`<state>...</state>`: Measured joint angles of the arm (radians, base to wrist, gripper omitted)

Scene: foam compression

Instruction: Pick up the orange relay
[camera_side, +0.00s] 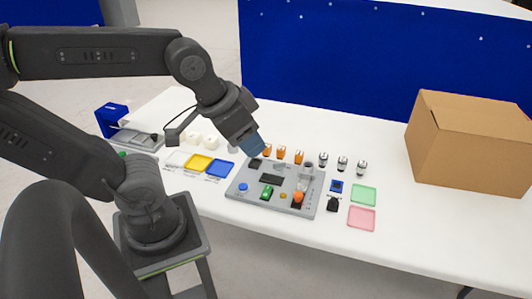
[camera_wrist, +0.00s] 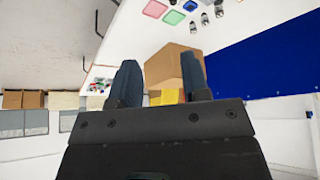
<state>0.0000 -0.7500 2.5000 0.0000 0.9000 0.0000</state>
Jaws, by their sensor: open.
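Several small orange pieces stand in a row behind the grey board in the side view, one of them here (camera_side: 299,157); they look alike, and I cannot tell which is the relay. Another small orange piece (camera_side: 298,198) sits on the right part of the grey board (camera_side: 236,191). My gripper (camera_side: 259,151) is above the back left of the board, tilted down, close to the left end of the orange row and partly covering it. In the wrist view my gripper's fingers (camera_wrist: 160,82) are wide apart with nothing held between them.
Three small grey-and-silver pieces (camera_side: 342,163) stand right of the orange row. Green (camera_side: 363,194) and pink (camera_side: 361,218) trays lie right of the board; yellow (camera_side: 199,162) and blue (camera_side: 220,168) trays lie left. A cardboard box (camera_side: 465,150) stands far right, with bare table before it.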

